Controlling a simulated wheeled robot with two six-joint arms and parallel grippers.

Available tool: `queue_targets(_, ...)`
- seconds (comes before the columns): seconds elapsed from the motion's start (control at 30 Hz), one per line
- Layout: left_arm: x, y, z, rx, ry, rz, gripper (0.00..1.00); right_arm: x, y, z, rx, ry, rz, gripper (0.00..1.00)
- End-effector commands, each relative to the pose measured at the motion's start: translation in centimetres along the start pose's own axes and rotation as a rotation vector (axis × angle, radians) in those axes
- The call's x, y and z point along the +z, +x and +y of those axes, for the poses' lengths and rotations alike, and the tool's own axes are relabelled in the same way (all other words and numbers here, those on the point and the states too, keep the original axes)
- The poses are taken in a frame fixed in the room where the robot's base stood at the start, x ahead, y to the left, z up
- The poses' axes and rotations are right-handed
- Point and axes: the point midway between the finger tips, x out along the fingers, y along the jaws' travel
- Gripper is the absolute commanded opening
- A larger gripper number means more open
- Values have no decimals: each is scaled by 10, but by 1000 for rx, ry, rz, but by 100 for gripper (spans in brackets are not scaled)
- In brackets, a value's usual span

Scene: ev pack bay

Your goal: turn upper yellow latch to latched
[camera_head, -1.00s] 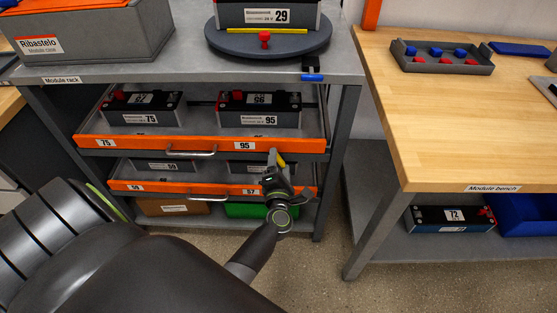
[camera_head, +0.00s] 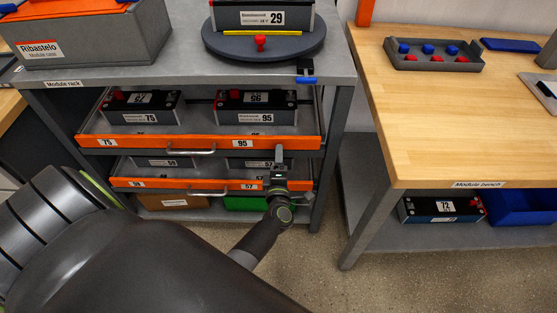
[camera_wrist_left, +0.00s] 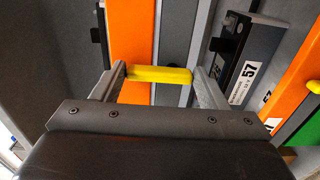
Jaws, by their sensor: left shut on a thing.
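The upper yellow latch (camera_wrist_left: 158,74) shows in the left wrist view as a yellow bar across the gap between my fingers, in front of the orange upper drawer front. My left gripper (camera_wrist_left: 160,80) is shut on it, one finger at each end of the bar. In the head view my left gripper (camera_head: 279,156) is at the right end of the upper drawer front (camera_head: 200,143), below the 95 label. There the gripper hides the latch. My right gripper is not in view.
The lower drawer (camera_head: 160,183) with its orange front is just below. Battery modules 75 (camera_head: 140,108) and 95 (camera_head: 256,107) sit in the upper drawer. A turntable (camera_head: 264,45) stands on the rack top. The wooden bench (camera_head: 450,120) is to the right, with floor between.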

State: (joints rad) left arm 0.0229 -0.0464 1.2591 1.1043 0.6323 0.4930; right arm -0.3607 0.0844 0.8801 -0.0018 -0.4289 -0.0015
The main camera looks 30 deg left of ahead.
Motion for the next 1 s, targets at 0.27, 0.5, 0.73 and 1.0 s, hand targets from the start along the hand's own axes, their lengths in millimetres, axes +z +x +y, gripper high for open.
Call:
queue_targets(0.27, 1, 0, 1, 2, 8, -2, 44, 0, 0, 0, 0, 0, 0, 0)
queue_targets(0.5, 1, 0, 0, 1, 7, -1, 83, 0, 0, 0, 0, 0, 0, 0)
queue_targets(0.73, 0, 0, 0, 0, 5, -1, 89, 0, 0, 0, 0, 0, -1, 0)
queue_targets(1.0, 2, -1, 0, 0, 5, -1, 89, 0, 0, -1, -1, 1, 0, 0)
